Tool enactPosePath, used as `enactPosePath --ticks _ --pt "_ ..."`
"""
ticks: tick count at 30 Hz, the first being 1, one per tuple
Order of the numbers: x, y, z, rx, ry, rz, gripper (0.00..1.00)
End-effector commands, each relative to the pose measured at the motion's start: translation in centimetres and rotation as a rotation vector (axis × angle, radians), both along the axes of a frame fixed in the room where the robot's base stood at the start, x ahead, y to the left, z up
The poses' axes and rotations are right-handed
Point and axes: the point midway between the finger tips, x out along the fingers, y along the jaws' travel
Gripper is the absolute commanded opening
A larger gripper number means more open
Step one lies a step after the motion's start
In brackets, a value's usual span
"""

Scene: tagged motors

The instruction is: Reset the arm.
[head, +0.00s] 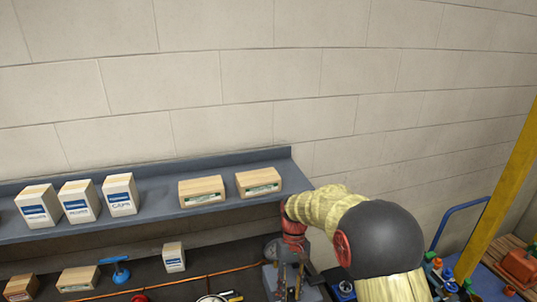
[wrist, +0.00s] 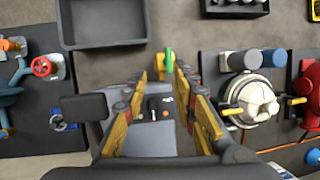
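My arm (head: 378,240), with a yellow sleeve and a dark round joint, reaches in at the lower right of the head view. My gripper (wrist: 160,76) points away from the camera in the wrist view. Its two yellow-brown fingers stand apart with a gap between them, and I see nothing held. A grey surface with small dark and orange parts lies beyond the gap. A small green piece (wrist: 168,60) shows near the right fingertip; I cannot tell whether it touches. In the head view the gripper (head: 288,282) hangs low, partly cut off by the frame edge.
A grey shelf (head: 150,218) along the block wall carries several boxes. An empty grey bin (wrist: 103,38) is at the top of the wrist view. A motor with a red handwheel (wrist: 42,67) is left; a white motor (wrist: 245,92) and a red one (wrist: 309,95) are right.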

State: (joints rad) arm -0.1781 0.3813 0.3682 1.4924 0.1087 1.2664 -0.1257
Motion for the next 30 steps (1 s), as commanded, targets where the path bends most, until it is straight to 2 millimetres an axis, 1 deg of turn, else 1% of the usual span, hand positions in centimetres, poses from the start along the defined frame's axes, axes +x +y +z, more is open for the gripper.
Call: enactPosePath --ticks 1,8,13,18,24,30 --pt "-0.7 -0.4 0.8 -0.006 -0.027 -0.01 0.28" --pt "-4.6 -2.8 3.2 -0.028 -0.146 -0.062 0.28" --pt "-8.2 -4.9 5.5 -0.035 -0.265 -0.104 0.28" --pt "-12.1 -6.9 7.1 -0.037 -0.386 -0.144 0.28" --pt "-16.8 -8.9 8.0 -0.035 -0.528 -0.186 0.28" --pt "-21.2 -10.5 8.2 -0.033 -0.666 -0.218 0.28"
